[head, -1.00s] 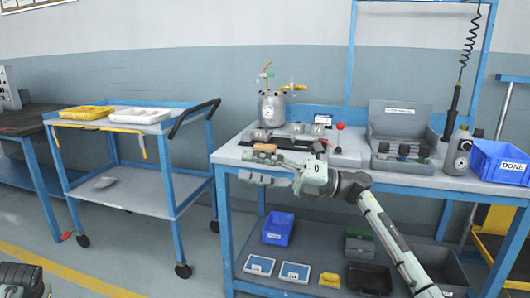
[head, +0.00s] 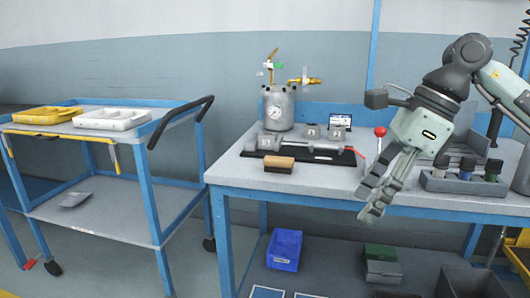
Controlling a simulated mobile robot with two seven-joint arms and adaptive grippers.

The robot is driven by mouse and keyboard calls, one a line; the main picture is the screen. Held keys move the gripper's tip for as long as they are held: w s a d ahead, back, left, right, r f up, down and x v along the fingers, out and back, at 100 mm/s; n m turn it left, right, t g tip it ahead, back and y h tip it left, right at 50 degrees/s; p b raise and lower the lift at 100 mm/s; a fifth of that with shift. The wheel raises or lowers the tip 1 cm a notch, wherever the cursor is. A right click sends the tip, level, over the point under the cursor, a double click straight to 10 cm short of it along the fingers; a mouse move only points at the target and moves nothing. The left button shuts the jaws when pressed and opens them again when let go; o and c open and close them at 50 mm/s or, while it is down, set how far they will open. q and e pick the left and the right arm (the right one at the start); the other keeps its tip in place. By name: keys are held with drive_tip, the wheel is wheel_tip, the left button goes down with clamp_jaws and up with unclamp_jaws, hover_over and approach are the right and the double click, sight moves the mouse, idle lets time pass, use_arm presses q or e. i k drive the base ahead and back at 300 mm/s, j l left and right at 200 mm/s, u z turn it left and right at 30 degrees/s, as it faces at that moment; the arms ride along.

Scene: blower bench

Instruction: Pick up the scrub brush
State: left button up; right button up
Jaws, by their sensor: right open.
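The scrub brush (head: 279,164) has a tan wooden back and dark bristles. It lies on the bench top (head: 232,173) near the front left, in front of a black mat. My right gripper (head: 372,203) is to the right of the brush, above the bench's front edge, with its fingers pointing down and left. It is open and empty, and it is clear of the brush. My left gripper does not show.
A red-knobbed lever (head: 380,132) and a rack of dark-capped bottles (head: 464,180) are near my right arm. A trolley (head: 130,148) with yellow and white trays stands left.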

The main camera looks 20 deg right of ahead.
sight(272, 164)
drive_tip(key=i, duration=1.1)
